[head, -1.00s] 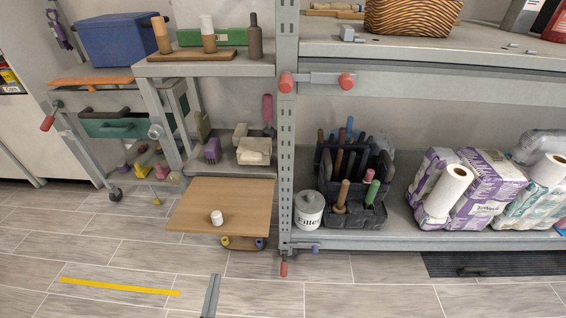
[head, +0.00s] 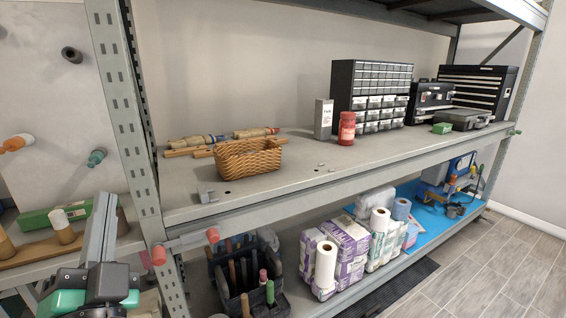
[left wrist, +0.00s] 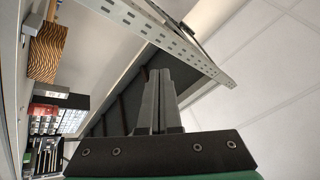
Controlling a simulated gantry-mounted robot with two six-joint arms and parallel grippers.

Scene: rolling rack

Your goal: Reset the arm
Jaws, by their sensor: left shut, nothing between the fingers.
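My left gripper (head: 101,222) stands at the lower left of the head view, in front of the rack's left upright (head: 122,110). Its fingers point up and are shut with nothing between them. In the left wrist view the same fingers (left wrist: 158,78) are pressed together, with the rack's perforated beam (left wrist: 165,32) and a pale ceiling beyond. My right gripper is not in view.
The middle shelf (head: 290,178) holds a wicker basket (head: 248,160), a red jar (head: 346,128), a drawer cabinet (head: 370,95) and black cases. Below are a dark tool caddy (head: 240,270) and paper-towel packs (head: 345,238). Floor (head: 500,255) is clear at right.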

